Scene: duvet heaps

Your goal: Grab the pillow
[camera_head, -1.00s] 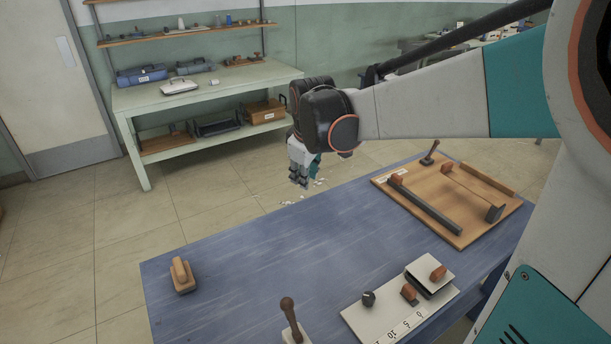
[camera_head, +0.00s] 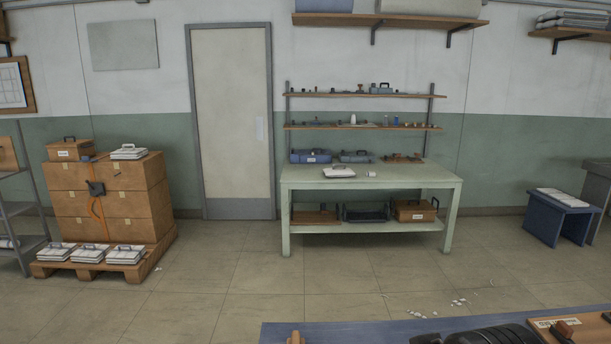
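I cannot pick out a pillow for sure in the head view. A white, flat item with a dark handle (camera_head: 338,171) lies on the pale green table (camera_head: 390,177). Large pale, soft-looking items (camera_head: 430,6) on the top shelf are cut off by the upper edge, so I cannot tell what they are. A black, rounded part at the bottom right looks like my own arm. The fingers of my gripper are not in view.
A blue table (camera_head: 300,331) crosses the bottom right. Boxes (camera_head: 105,205) stand on a pallet (camera_head: 50,270) at left, with flat white handled items. A blue stool (camera_head: 558,221) stands at right. Pale scraps (camera_head: 460,301) lie on the floor. The middle floor is open.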

